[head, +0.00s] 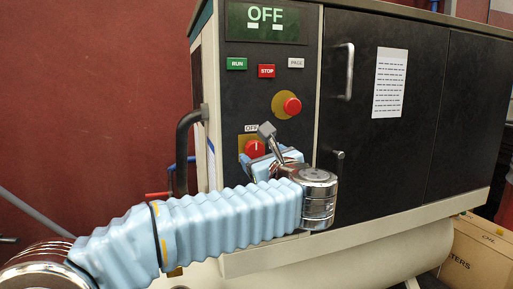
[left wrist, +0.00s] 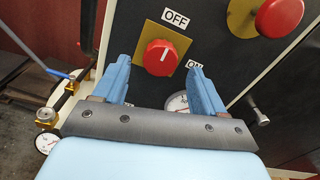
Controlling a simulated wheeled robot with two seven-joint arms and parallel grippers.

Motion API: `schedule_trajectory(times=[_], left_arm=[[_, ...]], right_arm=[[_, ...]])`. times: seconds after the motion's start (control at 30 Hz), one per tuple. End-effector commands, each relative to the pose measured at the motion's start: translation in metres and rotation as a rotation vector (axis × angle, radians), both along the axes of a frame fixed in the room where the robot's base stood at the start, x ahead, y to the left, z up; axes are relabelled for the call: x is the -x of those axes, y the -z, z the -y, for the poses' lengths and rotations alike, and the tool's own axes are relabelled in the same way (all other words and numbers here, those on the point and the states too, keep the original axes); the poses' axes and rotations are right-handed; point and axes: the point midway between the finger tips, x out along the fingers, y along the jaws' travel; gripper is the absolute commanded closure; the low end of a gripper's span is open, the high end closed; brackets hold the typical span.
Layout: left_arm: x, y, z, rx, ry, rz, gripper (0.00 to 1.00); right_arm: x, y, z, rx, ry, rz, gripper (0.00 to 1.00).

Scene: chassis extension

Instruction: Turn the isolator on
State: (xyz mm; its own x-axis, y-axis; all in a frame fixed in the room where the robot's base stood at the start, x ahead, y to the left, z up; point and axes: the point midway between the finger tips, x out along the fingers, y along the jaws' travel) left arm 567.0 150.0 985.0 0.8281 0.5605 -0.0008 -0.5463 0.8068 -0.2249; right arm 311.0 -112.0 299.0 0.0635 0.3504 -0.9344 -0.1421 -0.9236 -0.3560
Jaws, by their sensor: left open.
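The isolator is a round red knob (left wrist: 161,58) on a yellow plate. It also shows in the head view (head: 255,148), low on the dark control panel and partly covered by my left gripper. An OFF label (left wrist: 176,19) is above it and an ON label (left wrist: 194,65) to its right, partly hidden by a finger. The knob's white mark points up toward OFF. My left gripper (left wrist: 159,66) is open, with its two blue fingers on either side of the knob in the picture. I cannot tell whether they touch it. My right gripper is not in view.
A red emergency button (head: 291,106) on a yellow disc is above right of the knob. Green RUN (head: 237,63) and red STOP (head: 266,71) buttons are higher, under a display (head: 265,23) reading OFF. A gauge (left wrist: 178,102) is below the knob. A dark pipe (head: 183,150) stands left.

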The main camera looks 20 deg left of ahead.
Motion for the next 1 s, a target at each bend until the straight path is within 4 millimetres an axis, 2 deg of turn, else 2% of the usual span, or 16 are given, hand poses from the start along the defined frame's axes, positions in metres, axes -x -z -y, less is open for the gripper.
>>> schedule_trajectory(times=[0.2,0.57,0.67,0.93,1.0], left_arm=[[-0.026,-0.001,-0.017,-0.003,-0.001,-0.001,0.29],[-0.031,0.000,-0.021,-0.002,0.001,0.000,0.29],[-0.031,0.000,-0.021,-0.002,0.001,0.000,0.41],[-0.031,0.000,-0.021,-0.002,0.001,0.000,0.83],[-0.031,0.000,-0.021,-0.003,0.001,-0.001,0.85]], right_arm=[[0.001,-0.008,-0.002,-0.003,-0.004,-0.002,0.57],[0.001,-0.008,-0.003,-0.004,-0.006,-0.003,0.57],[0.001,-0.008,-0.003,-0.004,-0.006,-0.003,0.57],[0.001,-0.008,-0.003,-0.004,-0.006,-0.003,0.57],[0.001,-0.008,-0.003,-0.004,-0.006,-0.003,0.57]])
